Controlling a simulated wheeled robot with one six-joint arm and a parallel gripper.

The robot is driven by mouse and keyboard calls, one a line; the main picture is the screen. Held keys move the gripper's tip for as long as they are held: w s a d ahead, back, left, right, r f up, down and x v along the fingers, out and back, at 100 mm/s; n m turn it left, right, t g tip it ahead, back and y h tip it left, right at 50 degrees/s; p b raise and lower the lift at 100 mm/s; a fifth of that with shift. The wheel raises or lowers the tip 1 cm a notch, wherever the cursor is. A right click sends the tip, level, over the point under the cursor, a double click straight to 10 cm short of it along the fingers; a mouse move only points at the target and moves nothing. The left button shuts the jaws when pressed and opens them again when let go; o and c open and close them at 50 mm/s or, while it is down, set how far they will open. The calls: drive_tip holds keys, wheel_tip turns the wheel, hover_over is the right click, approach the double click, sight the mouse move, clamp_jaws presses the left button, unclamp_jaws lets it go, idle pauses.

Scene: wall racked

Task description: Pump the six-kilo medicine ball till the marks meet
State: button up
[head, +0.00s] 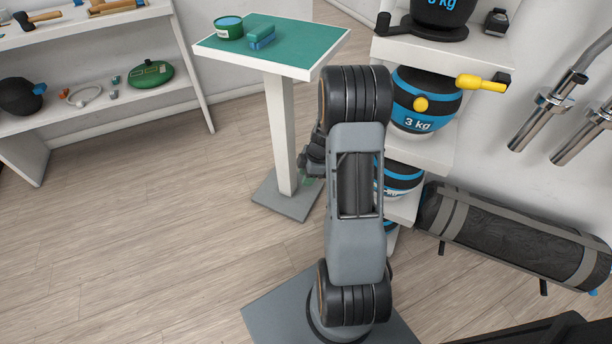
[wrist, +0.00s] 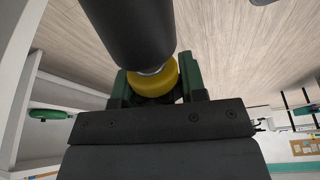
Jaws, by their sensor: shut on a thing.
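A black ball (head: 445,10) with a blue label, seemingly 6 kg, sits on a dark round base on the rack's top shelf; the picture's top edge cuts it off. A black crank-like handle (head: 384,22) sticks out at the base's left. In the wrist view, my gripper (wrist: 155,86) has green fingers shut on a yellow round part (wrist: 152,80). A thick dark cylinder (wrist: 128,28) extends from that part toward the top of the picture. What the yellow part belongs to is unclear. In the head view, my arm hides the fingertips.
More balls (head: 400,178) lie lower. A green-topped stand (head: 290,45) stands left of the rack, a rolled mat (head: 510,232) right. Open floor (head: 130,230) lies left.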

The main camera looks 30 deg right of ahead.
drive_tip(key=shift+s+a+n, duration=0.1)
drive_tip(key=shift+n, duration=0.8)
drive_tip(key=shift+r, duration=0.1)
drive_tip(key=shift+s+d+f+b, duration=0.1)
drive_tip(key=shift+d+f+b, duration=0.1)
drive_tip(key=shift+d+b, duration=0.35)
drive_tip(key=shift+s+d+f+b, duration=0.2)
drive_tip(key=shift+d+b, duration=0.2)
drive_tip(key=shift+d, duration=0.25)
drive_tip(key=shift+s+d+f+b, duration=0.1)
drive_tip(key=shift+d+f+b, duration=0.1)
drive_tip(key=shift+d+b, duration=0.35)
drive_tip(key=shift+s+d+f+b, duration=0.15)
drive_tip(key=shift+d+b, duration=0.1)
drive_tip(key=shift+d, duration=0.4)
drive_tip(key=shift+s+d+f+b, duration=0.15)
drive_tip(key=shift+d+b, duration=0.15)
drive_tip(key=shift+d, duration=0.3)
drive_tip(key=shift+s+d+f+b, duration=0.15)
drive_tip(key=shift+d+b, duration=0.1)
drive_tip(key=shift+d, duration=0.4)
drive_tip(key=shift+d+f+b, duration=0.2)
drive_tip(key=shift+d+b, duration=0.25)
drive_tip(key=shift+d, duration=0.2)
drive_tip(key=shift+a, duration=0.1)
drive_tip(key=shift+a+r, duration=0.2)
drive_tip(key=shift+a, duration=0.25)
